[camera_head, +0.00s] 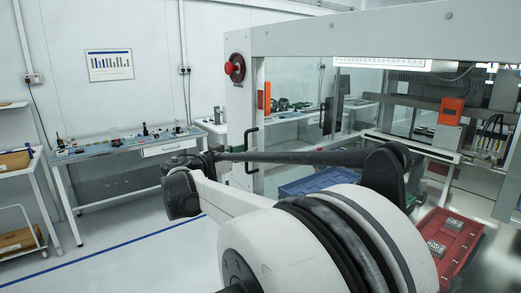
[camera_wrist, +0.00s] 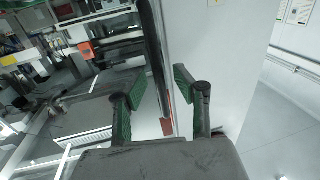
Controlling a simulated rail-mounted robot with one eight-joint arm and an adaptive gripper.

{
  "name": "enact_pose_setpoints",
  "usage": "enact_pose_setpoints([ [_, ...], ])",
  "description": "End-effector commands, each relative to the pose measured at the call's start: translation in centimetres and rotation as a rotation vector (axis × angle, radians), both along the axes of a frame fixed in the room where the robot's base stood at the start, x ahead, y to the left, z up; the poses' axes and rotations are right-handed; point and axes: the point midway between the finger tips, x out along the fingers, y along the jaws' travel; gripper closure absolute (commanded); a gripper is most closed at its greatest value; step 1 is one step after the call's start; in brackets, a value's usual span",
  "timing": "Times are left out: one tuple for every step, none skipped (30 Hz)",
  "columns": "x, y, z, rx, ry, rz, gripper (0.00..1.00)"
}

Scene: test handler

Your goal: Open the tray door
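The test handler is a white-framed machine with clear panels (camera_head: 300,105). A black door handle (camera_head: 251,150) sits upright on its left post in the head view, partly crossed by my arm. In the wrist view my gripper (camera_wrist: 160,87) is open, with two green-padded fingers spread apart and nothing held. A long dark bar (camera_wrist: 155,45) runs beside the white panel (camera_wrist: 205,45) and appears between the fingers. I cannot tell its depth or whether it is the handle.
A blue bin (camera_head: 316,181) and a red tray (camera_head: 457,235) with parts show by the machine. A red emergency button (camera_head: 234,68) is on the post. A workbench (camera_head: 125,150) stands at the back left. The floor (camera_head: 130,235) at left is clear.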

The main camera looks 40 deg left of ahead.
Motion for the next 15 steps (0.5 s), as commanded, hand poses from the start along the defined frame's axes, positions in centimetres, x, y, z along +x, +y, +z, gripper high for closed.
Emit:
enact_pose_setpoints([
  [0.22, -0.03, 0.01, 0.0, 0.0, 0.0, 0.72],
  [0.29, -0.04, 0.01, 0.0, 0.0, 0.0, 0.72],
  [0.36, -0.03, 0.0, 0.0, 0.0, 0.0, 0.72],
  [0.38, -0.04, -0.01, 0.0, 0.0, 0.0, 0.72],
  [0.39, -0.03, -0.02, 0.0, 0.0, 0.0, 0.72],
  [0.39, -0.03, -0.02, 0.0, 0.0, 0.0, 0.72],
  [0.39, -0.03, -0.02, 0.0, 0.0, 0.0, 0.72],
  [0.38, -0.03, -0.03, 0.0, 0.0, 0.0, 0.72],
  [0.38, -0.03, -0.03, 0.0, 0.0, 0.0, 0.72],
  [0.37, -0.03, -0.03, 0.0, 0.0, 0.0, 0.72],
  [0.37, -0.03, -0.02, 0.0, 0.0, 0.0, 0.74],
  [0.37, -0.03, -0.02, 0.0, 0.0, 0.0, 0.8],
  [0.37, -0.03, -0.02, 0.0, 0.0, 0.0, 0.84],
  [0.37, -0.03, -0.02, 0.0, 0.0, 0.0, 0.88],
  [0.36, -0.02, -0.02, 0.0, 0.0, 0.0, 0.93],
])
